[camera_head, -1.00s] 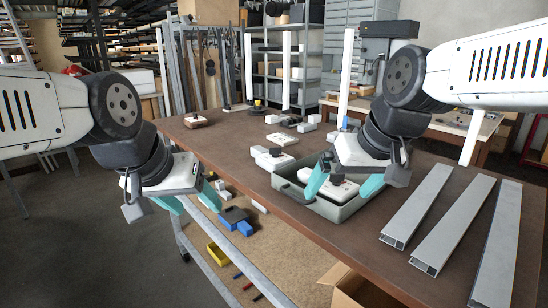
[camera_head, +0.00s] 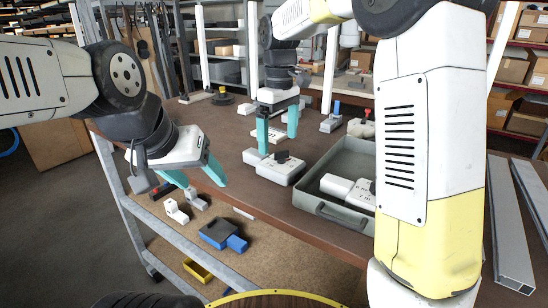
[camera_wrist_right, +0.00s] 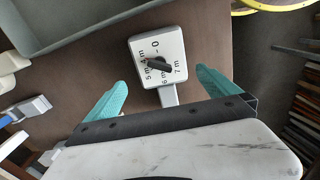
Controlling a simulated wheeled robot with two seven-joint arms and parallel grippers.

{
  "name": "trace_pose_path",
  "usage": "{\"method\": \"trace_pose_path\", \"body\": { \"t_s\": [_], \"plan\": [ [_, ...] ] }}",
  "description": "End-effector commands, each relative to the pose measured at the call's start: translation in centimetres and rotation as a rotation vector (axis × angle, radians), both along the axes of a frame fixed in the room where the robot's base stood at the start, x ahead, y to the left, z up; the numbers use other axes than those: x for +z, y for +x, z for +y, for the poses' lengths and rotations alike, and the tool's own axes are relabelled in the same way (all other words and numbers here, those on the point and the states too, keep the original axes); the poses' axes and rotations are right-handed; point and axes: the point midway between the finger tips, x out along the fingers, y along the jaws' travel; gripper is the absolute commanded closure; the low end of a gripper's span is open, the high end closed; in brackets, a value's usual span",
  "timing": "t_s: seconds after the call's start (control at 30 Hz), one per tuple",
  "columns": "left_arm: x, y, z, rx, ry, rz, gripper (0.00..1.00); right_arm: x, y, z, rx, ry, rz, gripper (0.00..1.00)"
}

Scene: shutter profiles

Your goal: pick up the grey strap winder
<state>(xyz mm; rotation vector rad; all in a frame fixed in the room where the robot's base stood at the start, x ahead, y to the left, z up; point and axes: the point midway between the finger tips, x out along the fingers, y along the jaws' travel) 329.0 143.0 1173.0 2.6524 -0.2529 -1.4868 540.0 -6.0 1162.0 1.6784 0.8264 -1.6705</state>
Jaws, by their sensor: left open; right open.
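A pale grey box with a black knob and a dial marked in "m" (camera_head: 286,171) lies on the brown table, left of the tray; I cannot tell for certain that it is the grey strap winder. The right wrist view shows its dial face (camera_wrist_right: 145,50) and a narrow tab pointing toward my gripper. My right gripper (camera_head: 278,130) is open, fingers down, just behind the box. In its wrist view the fingers (camera_wrist_right: 160,95) stand either side of the tab, holding nothing. My left gripper (camera_head: 195,175) is open and empty off the table's left edge.
A grey-green tray (camera_head: 322,210) holds another pale marked device (camera_head: 350,190), partly hidden by my right arm. Long aluminium profiles (camera_head: 512,235) lie at the right. A lower shelf (camera_head: 255,262) carries small parts, including a blue block (camera_head: 237,243).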

Motion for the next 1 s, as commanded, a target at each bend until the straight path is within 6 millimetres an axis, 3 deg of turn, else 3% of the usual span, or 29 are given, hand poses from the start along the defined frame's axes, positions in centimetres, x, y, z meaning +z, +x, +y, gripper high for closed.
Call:
{"method": "trace_pose_path", "body": {
  "t_s": [0.17, 0.63, 0.93, 1.0],
  "plan": [
    [0.0, 0.0, 0.0, 0.000, 0.000, 0.000, 0.38, -1.3, 0.1, 0.2, 0.008, -0.007, 0.006, 0.00],
    [0.0, 0.0, 0.0, 0.000, 0.000, 0.000, 0.38, -7.4, 0.1, 0.7, 0.008, -0.007, 0.006, 0.00],
    [0.0, 0.0, 0.0, 0.000, 0.000, 0.000, 0.38, -7.9, 0.2, 0.7, 0.007, -0.004, 0.003, 0.00],
    [0.0, 0.0, 0.0, 0.000, 0.000, 0.000, 0.38, -7.9, 0.2, 0.7, 0.007, -0.004, 0.003, 0.12]
  ]
}}
